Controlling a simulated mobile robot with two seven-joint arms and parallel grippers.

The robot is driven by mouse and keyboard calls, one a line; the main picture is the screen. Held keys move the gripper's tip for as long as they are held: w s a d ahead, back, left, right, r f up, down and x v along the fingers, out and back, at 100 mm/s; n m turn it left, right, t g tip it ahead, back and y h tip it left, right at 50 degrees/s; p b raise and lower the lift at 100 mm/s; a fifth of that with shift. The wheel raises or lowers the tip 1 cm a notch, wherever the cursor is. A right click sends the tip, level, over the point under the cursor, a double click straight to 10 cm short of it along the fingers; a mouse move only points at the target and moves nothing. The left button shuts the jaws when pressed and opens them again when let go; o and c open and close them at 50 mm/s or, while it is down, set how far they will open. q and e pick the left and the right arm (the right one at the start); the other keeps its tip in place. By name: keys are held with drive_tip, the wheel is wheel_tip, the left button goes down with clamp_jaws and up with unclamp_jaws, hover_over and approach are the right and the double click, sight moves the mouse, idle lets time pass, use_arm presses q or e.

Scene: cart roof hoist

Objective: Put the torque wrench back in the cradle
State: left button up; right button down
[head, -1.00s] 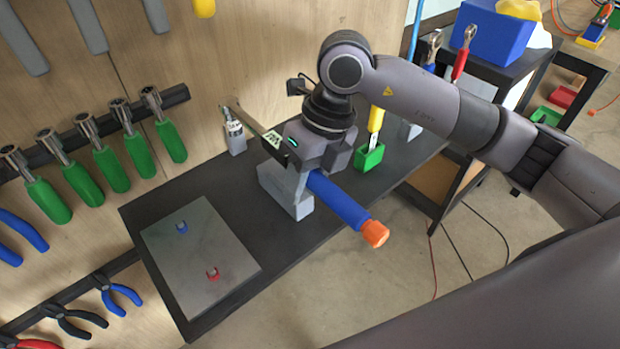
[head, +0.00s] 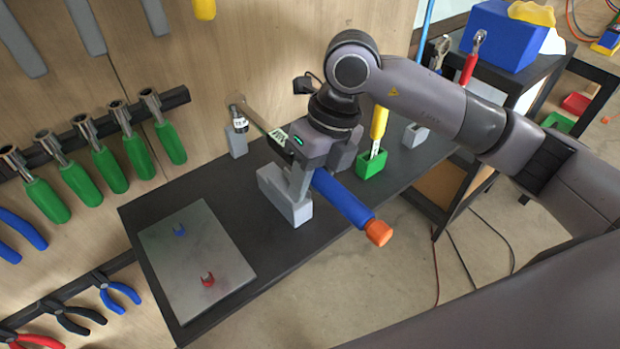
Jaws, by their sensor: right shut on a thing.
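The torque wrench has a blue handle (head: 343,199) with an orange end (head: 378,232) and a grey shaft running to a head at the upper left. My right gripper (head: 302,172) is shut on the wrench near the top of the handle. The cradle shows as a larger grey block (head: 285,199) below the gripper and a small grey post (head: 237,141) by the wall. The wrench head is over or at the post; I cannot tell whether it touches. The handle slants out past the larger block. My left gripper is not in view.
A metal plate (head: 215,258) with small blue and red clips lies at the left of the dark bench. A green holder (head: 371,164) with a yellow-handled tool stands just right of the gripper. Green-handled tools (head: 122,176) hang on the wall.

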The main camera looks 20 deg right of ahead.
drive_tip(key=shift+f+b, duration=3.9)
drive_tip(key=shift+f, duration=0.4)
drive_tip(key=shift+f+b, duration=0.65)
drive_tip(key=shift+f, duration=0.05)
drive_tip(key=c, duration=0.7)
unclamp_jaws()
drive_tip(key=shift+o, duration=0.2)
drive_tip(key=shift+f, duration=0.1)
drive_tip(key=v, duration=0.7)
drive_tip(key=shift+d, duration=0.1)
